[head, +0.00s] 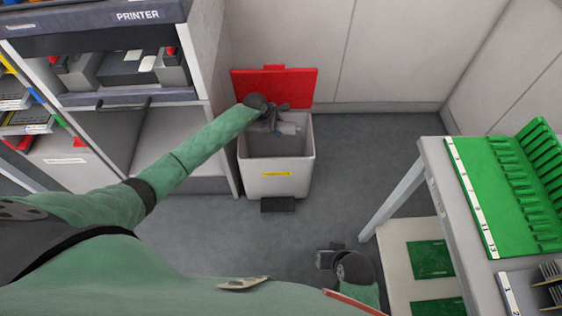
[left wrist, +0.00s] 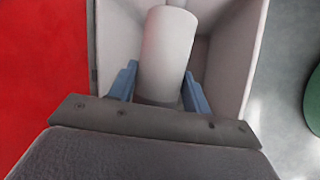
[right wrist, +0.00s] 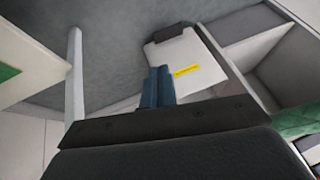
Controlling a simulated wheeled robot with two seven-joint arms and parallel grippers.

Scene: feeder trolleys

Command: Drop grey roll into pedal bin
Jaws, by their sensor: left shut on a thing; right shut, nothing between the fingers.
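The pedal bin (head: 277,183) is a white box with a yellow label, its red lid (head: 290,87) standing open at the back. My left gripper (head: 280,127) is over the bin's opening, near its back edge. It is shut on the grey roll (left wrist: 168,50), a pale cylinder that sits between the blue fingers with the bin's inner walls around it in the left wrist view. The roll (head: 290,128) shows only in part in the head view. My right gripper (head: 325,259) is low, in front of the bin and to its right; its fingers (right wrist: 158,87) are together and empty.
A printer cabinet (head: 155,95) stands close to the bin's left side. A table (head: 432,165) with a green slotted rack (head: 510,185) is at the right. The bin's black pedal (head: 278,205) sticks out at the front. Grey floor is clear between bin and table.

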